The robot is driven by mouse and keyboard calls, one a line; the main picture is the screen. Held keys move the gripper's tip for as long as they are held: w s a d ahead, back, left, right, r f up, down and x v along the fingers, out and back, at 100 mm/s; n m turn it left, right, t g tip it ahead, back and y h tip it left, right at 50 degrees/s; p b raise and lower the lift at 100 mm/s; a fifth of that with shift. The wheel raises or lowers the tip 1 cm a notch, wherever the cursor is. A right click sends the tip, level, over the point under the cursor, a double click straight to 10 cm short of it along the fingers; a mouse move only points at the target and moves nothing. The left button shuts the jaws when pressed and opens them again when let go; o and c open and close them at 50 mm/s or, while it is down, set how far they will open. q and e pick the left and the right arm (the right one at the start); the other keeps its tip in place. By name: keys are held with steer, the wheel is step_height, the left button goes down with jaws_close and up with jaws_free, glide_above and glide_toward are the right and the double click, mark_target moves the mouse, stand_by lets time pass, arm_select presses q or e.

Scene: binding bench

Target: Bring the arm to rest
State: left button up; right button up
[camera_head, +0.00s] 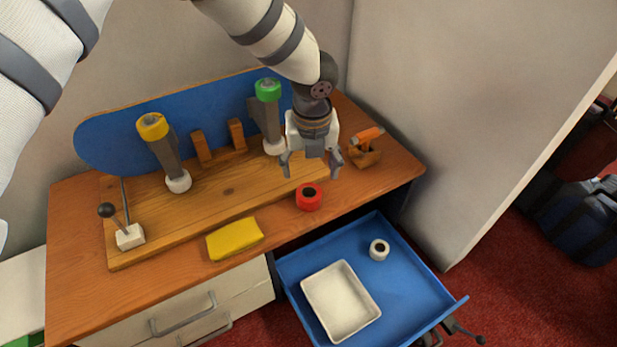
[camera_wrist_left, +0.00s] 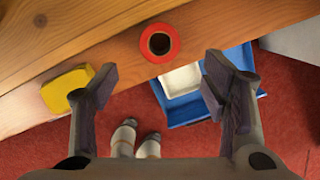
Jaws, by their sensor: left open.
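My left gripper (camera_head: 311,166) is open and empty, pointing down over the right part of the wooden bench (camera_head: 75,255). Its arm comes in from the top of the head view. In the left wrist view its two fingers (camera_wrist_left: 167,92) are spread wide with nothing between them. A red ring-shaped roll (camera_head: 309,196) stands on the bench just in front of and below the gripper; it also shows in the wrist view (camera_wrist_left: 174,42). Dark jointed parts (camera_head: 450,328) at the bottom right may belong to my right gripper; its opening is unclear.
A blue drawer (camera_head: 410,285) is pulled out, holding a white tray (camera_head: 318,312) and a white roll (camera_head: 379,250). A yellow block (camera_head: 234,240), yellow-topped (camera_head: 153,127) and green-topped (camera_head: 268,90) tools, a knobbed lever (camera_head: 130,236) and an orange-handled tool (camera_head: 366,137) stand on the bench.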

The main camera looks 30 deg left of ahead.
arm_select(q)
steer(key=shift+s+r, duration=0.1)
steer(key=shift+r, duration=0.55)
